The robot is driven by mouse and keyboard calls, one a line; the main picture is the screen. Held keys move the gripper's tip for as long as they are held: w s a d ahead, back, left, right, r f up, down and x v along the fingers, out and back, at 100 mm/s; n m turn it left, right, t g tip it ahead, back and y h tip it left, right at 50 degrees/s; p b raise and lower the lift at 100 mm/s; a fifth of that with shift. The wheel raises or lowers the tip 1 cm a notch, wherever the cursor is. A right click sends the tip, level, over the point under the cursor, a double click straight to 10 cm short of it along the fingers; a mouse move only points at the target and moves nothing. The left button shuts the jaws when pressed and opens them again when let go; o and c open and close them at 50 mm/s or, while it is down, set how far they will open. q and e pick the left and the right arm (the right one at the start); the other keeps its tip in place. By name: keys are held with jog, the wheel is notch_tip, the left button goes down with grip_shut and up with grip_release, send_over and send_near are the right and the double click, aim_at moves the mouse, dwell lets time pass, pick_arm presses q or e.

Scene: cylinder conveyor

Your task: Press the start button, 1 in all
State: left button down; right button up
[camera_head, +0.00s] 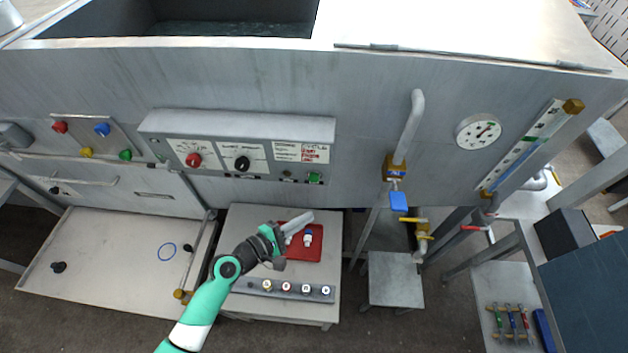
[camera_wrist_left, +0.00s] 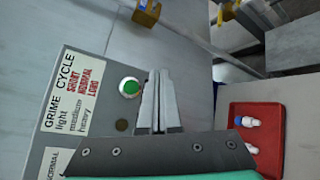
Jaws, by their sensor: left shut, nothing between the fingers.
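The control box (camera_head: 240,126) on the machine's front carries a green button (camera_head: 314,178) at its lower right, below the cycle label. The green button with its pale rim also shows in the left wrist view (camera_wrist_left: 130,87), left of my fingers. My left gripper (camera_head: 311,216) is shut and empty. It is below the control box, over the red tray, with its fingertips apart from the green button. In the left wrist view the two closed fingers (camera_wrist_left: 159,76) point toward the panel. My right gripper does not show in either view.
A red tray (camera_head: 312,252) with small bottles lies on the low stand below. A strip with several round caps (camera_head: 284,290) is in front of it. A pipe with a blue-handled valve (camera_head: 398,201) stands right of the control box. A gauge (camera_head: 478,131) is farther right.

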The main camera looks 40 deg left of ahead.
aim_at(314, 179)
pick_arm(q)
jog(key=shift+w, duration=0.1)
jog(key=w+a+b, duration=0.3)
jog(key=w+a, duration=0.2)
jog(key=w, duration=0.1)
jog(key=shift+w+a+b, duration=0.3)
dwell(2.0)
jog(key=shift+w+a, duration=0.25)
jog(key=shift+w, duration=0.1)
jog(key=shift+w+a+b, duration=0.35)
dwell(0.7)
jog(key=shift+d, duration=0.1)
jog(key=shift+s+d+p, duration=0.5)
jog(key=shift+s+p, duration=0.15)
jog(key=shift+s, duration=0.05)
